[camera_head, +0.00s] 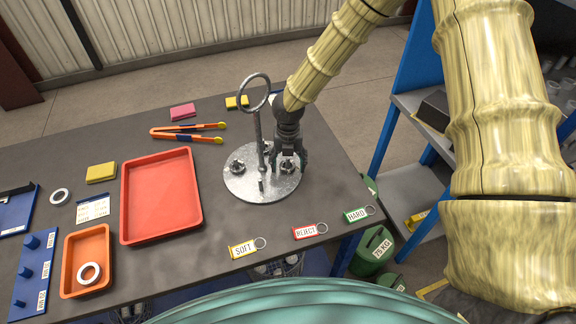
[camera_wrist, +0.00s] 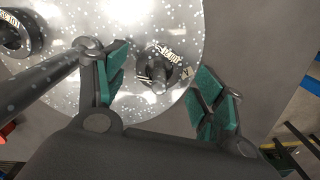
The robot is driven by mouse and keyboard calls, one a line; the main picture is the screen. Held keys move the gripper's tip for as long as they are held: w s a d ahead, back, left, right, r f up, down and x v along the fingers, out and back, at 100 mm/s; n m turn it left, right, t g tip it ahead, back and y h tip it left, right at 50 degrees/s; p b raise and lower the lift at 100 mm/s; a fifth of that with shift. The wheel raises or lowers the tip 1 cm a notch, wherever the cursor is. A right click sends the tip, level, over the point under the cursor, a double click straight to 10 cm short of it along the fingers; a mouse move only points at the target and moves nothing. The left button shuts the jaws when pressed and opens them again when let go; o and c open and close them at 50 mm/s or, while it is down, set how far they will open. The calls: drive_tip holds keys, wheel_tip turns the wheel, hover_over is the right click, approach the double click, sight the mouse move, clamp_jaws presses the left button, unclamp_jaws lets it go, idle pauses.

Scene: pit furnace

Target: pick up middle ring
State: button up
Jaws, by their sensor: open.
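A round speckled metal plate (camera_head: 238,186) lies on the dark table, with a tall central post (camera_head: 259,140) topped by a loop. Dark pieces with small tags sit on it: one (camera_head: 237,166) at left, one (camera_head: 287,166) at right under my gripper. My gripper (camera_head: 289,158) points down over the plate's right side. In the wrist view its teal-padded fingers (camera_wrist: 162,76) stand apart on either side of the right dark piece (camera_wrist: 155,72), empty. That piece's tag is not clearly readable. The other dark piece (camera_wrist: 16,36) is at upper left. I cannot tell which is the middle ring.
The post (camera_wrist: 42,88) runs close by my left finger; contact is unclear. Tags SOFT (camera_head: 243,250), REJECT (camera_head: 305,231), HARD (camera_head: 355,214) line the front.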

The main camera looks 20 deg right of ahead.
drive_tip(key=shift+w+f, duration=0.45)
drive_tip(key=shift+w, duration=0.05)
drive_tip(key=shift+c, duration=1.4)
drive_tip(key=shift+s+r, duration=0.25)
drive_tip(key=shift+s, duration=0.05)
drive_tip(key=c, duration=0.9)
drive_tip(key=shift+w+f, duration=0.1)
drive_tip(key=shift+w, duration=0.05)
